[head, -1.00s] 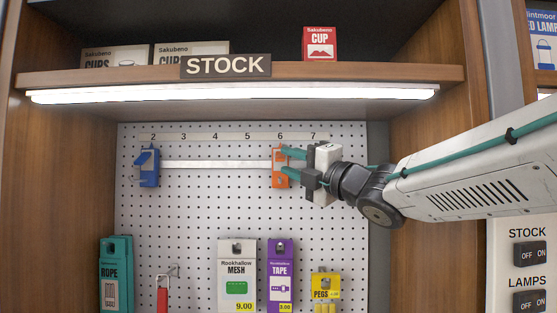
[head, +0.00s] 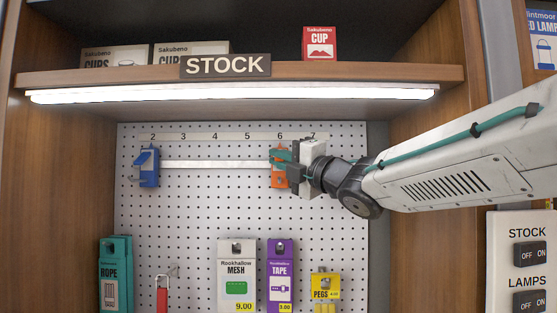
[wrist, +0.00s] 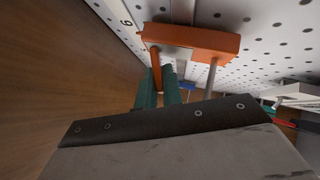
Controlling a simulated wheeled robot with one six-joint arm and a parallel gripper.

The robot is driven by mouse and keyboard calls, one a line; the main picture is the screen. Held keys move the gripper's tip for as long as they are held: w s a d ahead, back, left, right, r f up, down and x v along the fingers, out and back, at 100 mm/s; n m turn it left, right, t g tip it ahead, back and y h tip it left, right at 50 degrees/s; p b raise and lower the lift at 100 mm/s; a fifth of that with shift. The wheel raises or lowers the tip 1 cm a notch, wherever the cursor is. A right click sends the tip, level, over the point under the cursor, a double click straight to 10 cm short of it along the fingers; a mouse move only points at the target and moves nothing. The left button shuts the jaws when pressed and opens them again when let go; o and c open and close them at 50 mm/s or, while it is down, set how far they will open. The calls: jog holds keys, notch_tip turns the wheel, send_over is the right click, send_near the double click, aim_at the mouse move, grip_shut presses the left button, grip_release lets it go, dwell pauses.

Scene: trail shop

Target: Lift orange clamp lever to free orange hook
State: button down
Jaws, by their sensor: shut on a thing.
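The orange hook (head: 279,182) sits on the pale rail below number 6; its block also shows in the wrist view (wrist: 200,40). The orange clamp lever (wrist: 155,62) sticks out from one end of that block. A metal prong (wrist: 209,80) sticks out at the other end. My gripper (head: 277,157) is at the hook's upper part, from the right. In the wrist view its two teal fingers (wrist: 157,92) are shut on the lever, one on each side. In the head view the fingers hide the lever; how far it is raised is unclear.
A blue hook (head: 148,168) sits on the rail (head: 215,164) below number 2. Rope, mesh, tape and pegs packs (head: 325,287) hang lower on the pegboard.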

jog(key=shift+s+r+m+g+h, duration=0.1)
jog(key=shift+r+m+g+h, duration=0.2)
jog(key=shift+m, duration=0.2)
jog(key=shift+s+r+m+g+h, duration=0.1)
jog(key=shift+r+m+g+h, duration=0.1)
jog(key=shift+m+h, duration=0.25)
jog(key=shift+r+m+g+h, duration=0.3)
jog(key=shift+m+h, duration=0.15)
jog(key=shift+m, duration=0.2)
jog(key=shift+r+m+g+h, duration=0.15)
jog(key=shift+m+g+h, duration=0.2)
jog(key=shift+m, duration=0.25)
jog(key=c, duration=1.5)
grip_release()
jog(key=shift+c, duration=0.2)
jog(key=shift+d, duration=0.1)
jog(key=v, duration=0.7)
jog(key=shift+s+d, duration=0.2)
jog(key=shift+s, duration=0.05)
